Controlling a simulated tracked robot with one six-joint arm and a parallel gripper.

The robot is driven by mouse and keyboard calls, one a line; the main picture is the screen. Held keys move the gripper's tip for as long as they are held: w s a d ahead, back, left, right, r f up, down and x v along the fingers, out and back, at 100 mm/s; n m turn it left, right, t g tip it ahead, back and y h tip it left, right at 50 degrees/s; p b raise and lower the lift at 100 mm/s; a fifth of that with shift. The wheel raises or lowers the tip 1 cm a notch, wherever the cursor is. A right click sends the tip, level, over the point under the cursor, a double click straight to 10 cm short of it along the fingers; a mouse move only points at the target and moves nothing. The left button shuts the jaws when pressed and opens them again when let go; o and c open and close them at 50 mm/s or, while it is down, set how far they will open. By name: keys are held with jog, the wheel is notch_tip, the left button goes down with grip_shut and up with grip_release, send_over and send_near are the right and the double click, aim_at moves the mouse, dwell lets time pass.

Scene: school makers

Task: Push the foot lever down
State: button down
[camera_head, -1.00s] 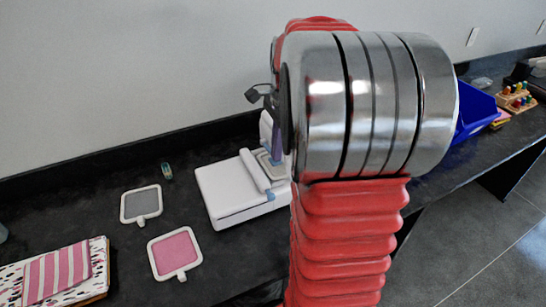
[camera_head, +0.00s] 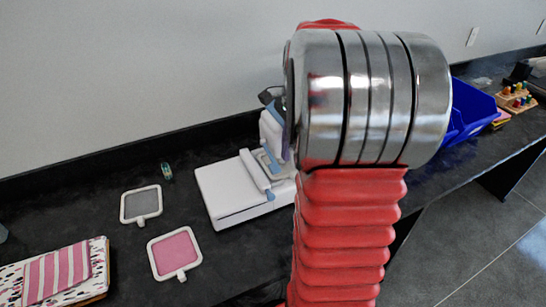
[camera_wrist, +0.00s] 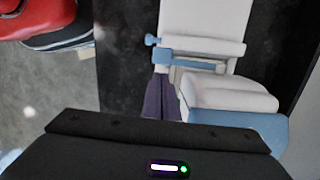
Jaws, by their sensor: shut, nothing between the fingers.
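The white machine with light-blue parts (camera_head: 232,190) stands on the dark bench, partly hidden behind my arm in the head view. A light-blue upright piece (camera_head: 271,158) shows beside its white column. In the wrist view, the machine's white body (camera_wrist: 230,92) has a blue crossbar (camera_wrist: 190,57) and a small blue knob (camera_wrist: 152,41). I cannot tell which blue part is the foot lever. My gripper (camera_wrist: 163,92), with dark purple fingers, is shut and empty beside the white body, close to the blue crossbar. I cannot tell whether it touches. In the head view my arm mostly hides it.
A grey framed pad (camera_head: 141,204), a pink framed pad (camera_head: 174,253) and patterned fabric (camera_head: 60,272) lie to the left. A small green item (camera_head: 166,171) lies behind them. A blue bin (camera_head: 472,108) stands right of my arm. The wall is behind the bench.

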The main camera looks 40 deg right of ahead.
jog(key=shift+r, duration=0.1)
notch_tip(320, 180, up, 14)
jog(key=d, duration=0.1)
jog(key=shift+s+d+f, duration=0.15)
jog(key=shift+s+f, duration=0.05)
jog(key=shift+f, duration=0.05)
dwell(0.9)
jog(key=a+f+n+t+h, duration=0.1)
jog(key=a+f+n+h, duration=0.1)
jog(key=a+f+n, duration=0.75)
jog(key=s+a+n+t, duration=0.2)
jog(key=s+a+n, duration=0.2)
jog(key=a, duration=0.7)
jog(key=s+a+n+t, duration=0.2)
jog(key=s+a+n, duration=0.3)
jog(key=a+n, duration=0.3)
jog(key=a, duration=0.2)
jog(key=shift+a+r+y, duration=0.25)
jog(key=shift+a+y, duration=0.1)
jog(key=shift+y, duration=0.05)
